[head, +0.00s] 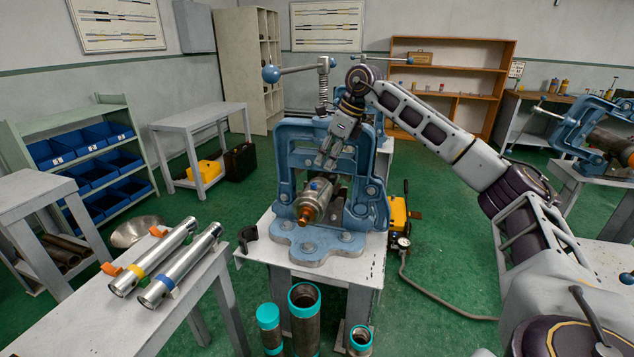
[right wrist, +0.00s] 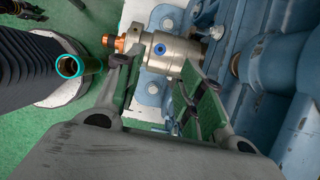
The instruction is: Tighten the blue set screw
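The blue set screw (right wrist: 160,49) is a small round blue head on the side of a silver metal cylinder (right wrist: 177,52) with a copper-coloured end. In the head view the silver cylinder (head: 318,194) lies in the blue pipe vise (head: 283,190), copper end towards me. My right gripper (head: 328,160) points down just above the cylinder. In the right wrist view its fingers (right wrist: 157,70) are apart, with the screw showing in the gap between them and nothing held. Whether a finger touches the cylinder is unclear. My left gripper is in neither view.
Several teal-ended pipes (head: 304,318) stand below the vise bench (head: 362,268). A yellow machine (head: 398,214) with a hose is on the floor to the right.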

